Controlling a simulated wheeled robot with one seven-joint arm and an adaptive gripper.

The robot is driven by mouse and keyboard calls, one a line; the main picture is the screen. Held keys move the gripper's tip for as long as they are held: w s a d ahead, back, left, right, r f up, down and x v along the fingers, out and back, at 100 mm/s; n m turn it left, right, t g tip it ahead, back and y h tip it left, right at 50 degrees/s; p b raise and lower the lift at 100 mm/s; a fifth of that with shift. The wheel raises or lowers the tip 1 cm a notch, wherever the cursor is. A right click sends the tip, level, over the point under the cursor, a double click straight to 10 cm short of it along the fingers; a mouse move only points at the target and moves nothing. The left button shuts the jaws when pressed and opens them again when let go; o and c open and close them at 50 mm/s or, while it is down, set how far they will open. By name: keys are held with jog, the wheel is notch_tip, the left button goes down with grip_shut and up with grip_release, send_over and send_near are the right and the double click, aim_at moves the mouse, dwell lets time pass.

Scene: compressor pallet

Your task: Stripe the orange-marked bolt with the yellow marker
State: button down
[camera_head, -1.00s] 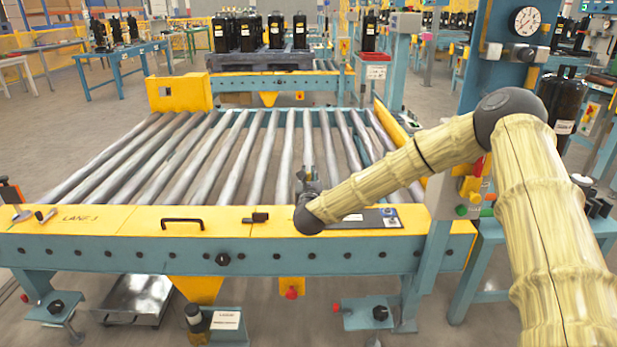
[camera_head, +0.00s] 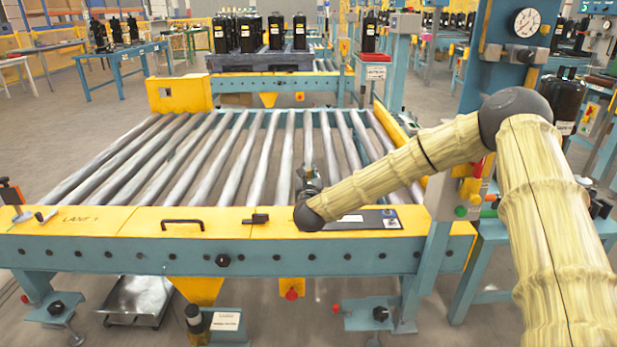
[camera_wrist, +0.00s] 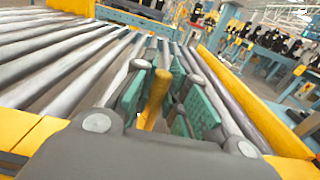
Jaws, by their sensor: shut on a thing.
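My gripper (camera_wrist: 160,92) is shut on the yellow marker (camera_wrist: 154,98), which sits between the green finger pads in the wrist view. The marker points forward, away from the wrist, over the rollers. In the head view my gripper (camera_head: 309,178) is above the near edge of the roller conveyor, partly hidden behind my wrist, and the marker cannot be made out there. Black compressors (camera_head: 276,32) stand on a dark pallet (camera_head: 262,60) on the far conveyor, well beyond my gripper. The orange-marked bolt cannot be made out in either view.
The near conveyor's rollers (camera_head: 205,160) are bare. Its yellow front rail (camera_head: 80,220) carries a black handle (camera_head: 182,224) and a dark panel (camera_head: 362,219). A blue post (camera_head: 503,75) with a gauge (camera_head: 527,21) stands at the right. Grey floor is open to the left.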

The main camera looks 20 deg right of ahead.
jog(key=shift+r+p, duration=0.45)
jog(key=shift+r, duration=1.25)
